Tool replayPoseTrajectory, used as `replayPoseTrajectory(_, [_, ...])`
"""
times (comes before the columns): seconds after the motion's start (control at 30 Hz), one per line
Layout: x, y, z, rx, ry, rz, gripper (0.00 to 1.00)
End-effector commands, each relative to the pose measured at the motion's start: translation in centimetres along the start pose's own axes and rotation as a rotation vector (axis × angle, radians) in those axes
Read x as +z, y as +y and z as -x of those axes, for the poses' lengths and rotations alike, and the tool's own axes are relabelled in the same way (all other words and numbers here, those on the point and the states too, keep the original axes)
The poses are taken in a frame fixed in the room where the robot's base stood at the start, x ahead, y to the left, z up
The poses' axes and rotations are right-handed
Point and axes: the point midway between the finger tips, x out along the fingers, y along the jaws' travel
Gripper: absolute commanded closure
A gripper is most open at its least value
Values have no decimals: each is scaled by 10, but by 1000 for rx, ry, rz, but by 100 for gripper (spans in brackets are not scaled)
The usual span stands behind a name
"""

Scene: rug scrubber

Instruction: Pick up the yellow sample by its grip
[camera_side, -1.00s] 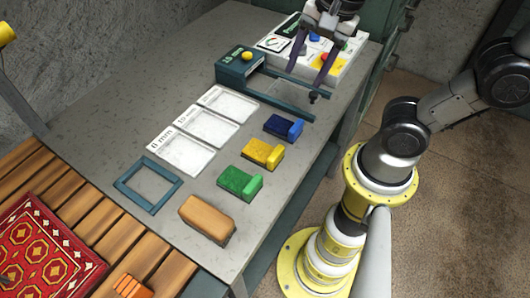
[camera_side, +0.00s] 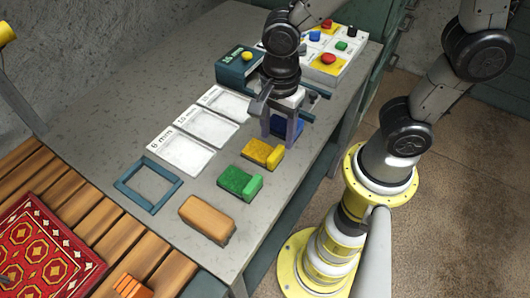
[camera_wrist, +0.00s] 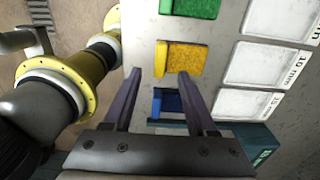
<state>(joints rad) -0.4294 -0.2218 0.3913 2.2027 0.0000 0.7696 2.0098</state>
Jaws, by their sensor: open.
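The yellow sample (camera_side: 263,152) lies on the grey table between the green sample (camera_side: 240,182) and the blue sample (camera_side: 287,128). Its raised grip is at its right end in the side view. My gripper (camera_side: 278,134) is open and empty, pointing down over the blue sample, which it partly hides. In the wrist view, the yellow sample (camera_wrist: 183,60) is just beyond the fingertips of my gripper (camera_wrist: 159,76). The blue sample (camera_wrist: 168,102) shows between the fingers there, and the green sample (camera_wrist: 192,8) is at the top edge.
An orange-brown block (camera_side: 207,218) lies in front of the green sample. White labelled trays (camera_side: 182,153) and a blue square frame (camera_side: 147,185) lie to the left. A teal device (camera_side: 240,66) and a button panel (camera_side: 325,58) stand behind. The table's right edge is close to the samples.

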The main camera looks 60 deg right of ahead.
Motion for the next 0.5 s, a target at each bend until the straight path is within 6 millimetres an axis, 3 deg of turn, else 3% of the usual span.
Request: replayPoseTrajectory(0.5, [1, 0, -54, 1, 0, 0, 43])
